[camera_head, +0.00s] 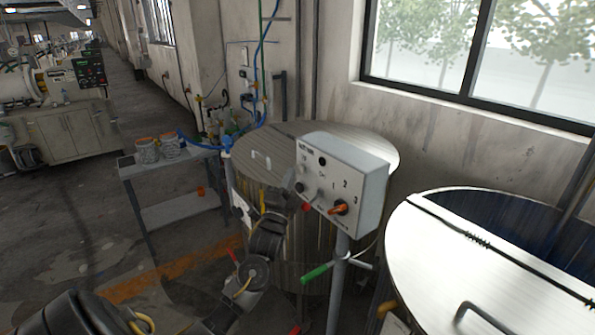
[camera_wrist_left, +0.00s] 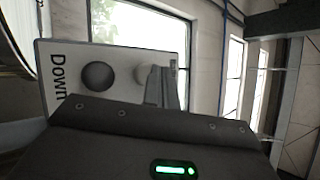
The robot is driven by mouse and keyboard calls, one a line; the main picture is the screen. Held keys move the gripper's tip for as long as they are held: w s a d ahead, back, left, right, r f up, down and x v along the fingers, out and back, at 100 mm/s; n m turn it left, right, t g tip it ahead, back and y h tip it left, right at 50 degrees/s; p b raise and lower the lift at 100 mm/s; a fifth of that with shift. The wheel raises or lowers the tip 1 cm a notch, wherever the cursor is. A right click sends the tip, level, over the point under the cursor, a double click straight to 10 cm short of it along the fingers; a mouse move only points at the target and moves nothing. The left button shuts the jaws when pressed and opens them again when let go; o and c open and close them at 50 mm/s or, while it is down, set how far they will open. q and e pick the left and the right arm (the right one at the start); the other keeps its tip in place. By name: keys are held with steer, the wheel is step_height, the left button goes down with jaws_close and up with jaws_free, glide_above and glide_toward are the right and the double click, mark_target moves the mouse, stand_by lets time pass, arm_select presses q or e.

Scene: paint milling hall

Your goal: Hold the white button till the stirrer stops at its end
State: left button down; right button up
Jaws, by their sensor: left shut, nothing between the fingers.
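A grey control box (camera_head: 340,182) on a post carries dark knobs, an orange selector by the numbers 1, 2 and 3, and a red part. In the left wrist view the panel (camera_wrist_left: 118,58) shows a dark round button (camera_wrist_left: 98,75) beside the word "Down". A pale button (camera_wrist_left: 140,73) sits next to it. The metal fingers of my left gripper (camera_wrist_left: 166,86) are shut and empty close to the pale button; I cannot tell whether they touch it. In the head view my left arm reaches up to the box from below. My right gripper is not seen. The stirrer is not visible.
A lidded steel vessel (camera_head: 370,147) stands behind the box. Another vessel with a hinged lid (camera_head: 470,255) stands at right. A grey cart (camera_head: 180,210) with tins is at left. Open floor lies at left.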

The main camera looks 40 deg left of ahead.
arm_select(q)
steer(key=shift+w+d, duration=0.15)
steer(key=shift+w, duration=0.3)
stand_by(0.6)
steer(key=shift+s, duration=0.2)
stand_by(1.2)
steer(key=shift+s+a+p, duration=0.25)
steer(key=shift+s+p, duration=0.05)
steer(key=shift+s, duration=0.4)
steer(key=shift+s, duration=0.1)
steer(key=shift+s+a+p, duration=0.25)
steer(key=shift+s+p, duration=0.05)
steer(key=shift+s, duration=0.45)
steer(key=shift+s+a+p, duration=0.2)
steer(key=shift+s+p, duration=0.05)
steer(key=shift+s, duration=0.55)
steer(key=shift+s+a+p, duration=0.25)
steer(key=shift+s+p, duration=0.05)
steer(key=shift+s, duration=0.45)
